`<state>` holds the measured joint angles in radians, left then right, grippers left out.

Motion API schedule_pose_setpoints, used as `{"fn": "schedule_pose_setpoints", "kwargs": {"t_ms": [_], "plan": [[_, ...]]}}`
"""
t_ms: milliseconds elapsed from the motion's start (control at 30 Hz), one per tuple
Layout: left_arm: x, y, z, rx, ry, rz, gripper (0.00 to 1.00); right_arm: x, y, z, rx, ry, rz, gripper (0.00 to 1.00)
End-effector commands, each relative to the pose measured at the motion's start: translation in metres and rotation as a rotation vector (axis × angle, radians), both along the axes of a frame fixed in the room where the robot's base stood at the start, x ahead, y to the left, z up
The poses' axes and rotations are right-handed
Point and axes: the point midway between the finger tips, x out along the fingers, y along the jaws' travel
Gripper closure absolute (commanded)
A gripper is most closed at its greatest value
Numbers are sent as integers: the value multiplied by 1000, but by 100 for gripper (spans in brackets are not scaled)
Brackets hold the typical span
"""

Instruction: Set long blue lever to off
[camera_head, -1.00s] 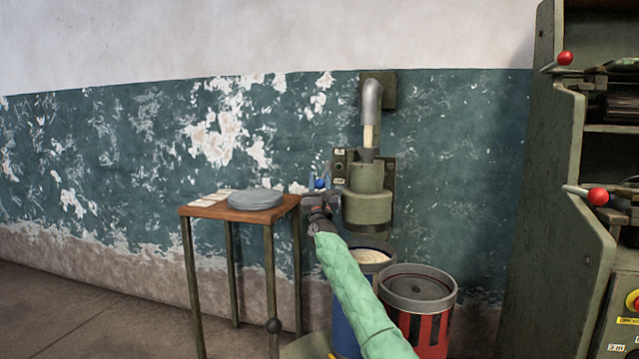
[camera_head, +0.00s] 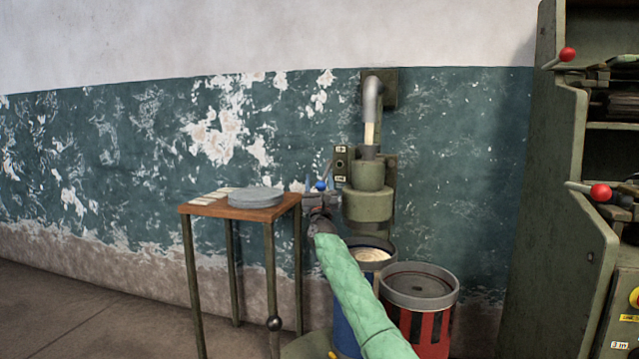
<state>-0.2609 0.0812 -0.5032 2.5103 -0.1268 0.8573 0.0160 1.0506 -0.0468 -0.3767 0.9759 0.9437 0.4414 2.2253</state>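The blue lever shows as a small blue knob (camera_head: 320,185) at the left side of the green wall-mounted machine (camera_head: 368,190), just below its small label plate. My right gripper (camera_head: 318,200) is right at the knob, at the end of my green-sleeved arm. The fingers are small and dark, and I cannot tell whether they are closed on the lever. The lever's shaft is mostly hidden by the gripper. My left gripper is not in view.
A small wooden-topped table (camera_head: 215,209) with a grey round lid (camera_head: 256,197) stands at left. A blue drum (camera_head: 345,318) and a red-and-black drum (camera_head: 432,325) stand below the machine. A green cabinet with red-knobbed levers (camera_head: 600,193) is at right.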

Motion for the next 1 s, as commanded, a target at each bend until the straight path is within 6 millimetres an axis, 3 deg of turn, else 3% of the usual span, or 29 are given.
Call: {"fn": "schedule_pose_setpoints", "kwargs": {"t_ms": [300,1000], "plan": [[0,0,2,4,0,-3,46,-5,-1,-3,1,-1,-1,45],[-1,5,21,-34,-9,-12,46,-56,-1,-51,0,0,0,45]]}}
